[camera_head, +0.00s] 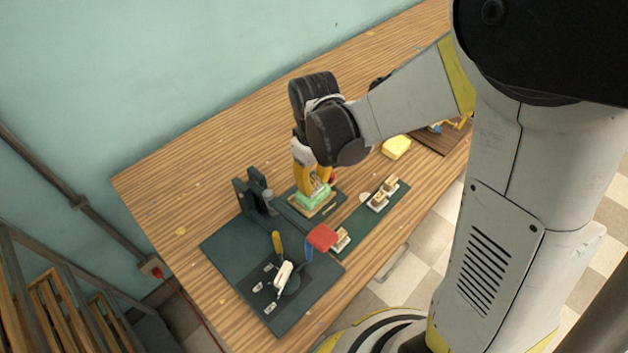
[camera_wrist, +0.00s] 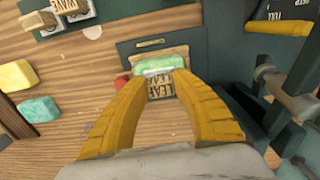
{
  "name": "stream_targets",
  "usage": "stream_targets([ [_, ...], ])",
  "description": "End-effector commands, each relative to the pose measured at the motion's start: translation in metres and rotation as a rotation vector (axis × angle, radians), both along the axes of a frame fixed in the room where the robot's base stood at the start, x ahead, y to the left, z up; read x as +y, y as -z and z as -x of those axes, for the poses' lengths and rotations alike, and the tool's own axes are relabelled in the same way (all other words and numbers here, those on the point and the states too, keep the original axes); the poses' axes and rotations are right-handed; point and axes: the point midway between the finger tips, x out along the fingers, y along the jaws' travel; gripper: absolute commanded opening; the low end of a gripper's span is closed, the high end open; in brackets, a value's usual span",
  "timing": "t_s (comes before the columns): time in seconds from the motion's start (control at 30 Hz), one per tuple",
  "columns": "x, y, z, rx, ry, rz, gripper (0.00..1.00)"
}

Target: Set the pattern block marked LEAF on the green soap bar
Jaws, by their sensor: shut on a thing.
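The pattern block marked LEAF (camera_wrist: 161,88) is a light wooden block between my yellow fingers in the wrist view, its lettering facing the camera. My gripper (camera_wrist: 153,76) is shut on it. The green soap bar (camera_wrist: 158,63) lies in a wooden holder just beyond the block. In the head view my gripper (camera_head: 314,183) points down over the green soap bar (camera_head: 316,203), and the fingers mostly hide the block. I cannot tell whether the block touches the soap.
A dark press with a red-ended lever (camera_head: 321,237) stands close by on a dark base. Other pattern blocks (camera_head: 378,200) sit on a green strip to the right. A yellow soap bar (camera_head: 396,147) lies behind them. A teal bar (camera_wrist: 38,110) shows in the wrist view. The back left tabletop is clear.

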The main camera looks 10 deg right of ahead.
Motion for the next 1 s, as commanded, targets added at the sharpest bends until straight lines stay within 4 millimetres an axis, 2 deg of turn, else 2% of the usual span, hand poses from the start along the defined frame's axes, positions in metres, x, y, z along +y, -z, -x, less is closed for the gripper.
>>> stream_targets([
  [0.57,0.0,0.004,0.0,0.0,0.0,0.0,0.02],
  [0.6,0.0,0.004,0.0,0.0,0.0,0.0,0.33],
  [0.67,0.0,0.004,0.0,0.0,0.0,0.0,0.51],
  [0.9,0.0,0.004,0.0,0.0,0.0,0.0,0.53],
  [0.97,0.0,0.0041,0.0,0.0,0.0,0.0,0.73],
  [1.0,0.0,0.0041,0.0,0.0,0.0,0.0,0.73],
])
